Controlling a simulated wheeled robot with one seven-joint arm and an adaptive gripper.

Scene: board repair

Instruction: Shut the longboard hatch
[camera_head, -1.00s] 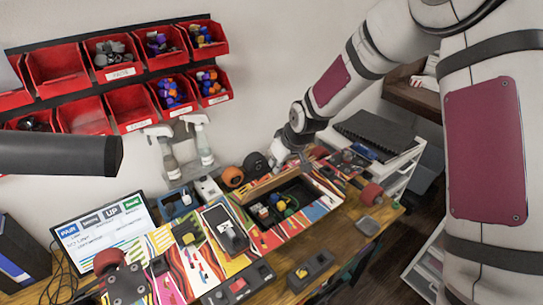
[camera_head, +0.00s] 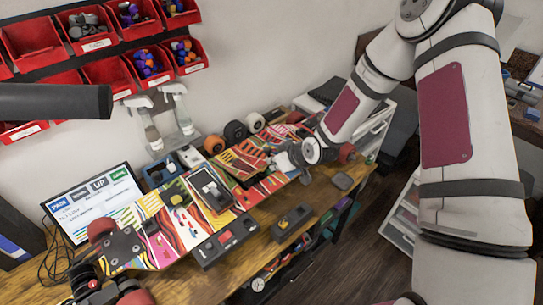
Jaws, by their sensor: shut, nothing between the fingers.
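The longboard (camera_head: 172,222) lies across the workbench, its deck covered in a bright multicoloured pattern. Its hatch lid (camera_head: 246,160) is down over the compartment in the deck's right half, and the wiring inside is hidden. I cannot tell whether the lid sits fully flush. My gripper (camera_head: 290,167) is shut and empty, low at the lid's right part. The arm hides some of the deck there, and I cannot tell whether the fingers touch the lid.
A dark phone-like device (camera_head: 210,189) lies on the deck. A black tool block (camera_head: 229,240) and another dark block (camera_head: 292,222) lie along the front. Spray bottles (camera_head: 182,112), loose wheels (camera_head: 235,132) and a monitor (camera_head: 94,205) stand behind. Red bins (camera_head: 109,73) hang on the wall.

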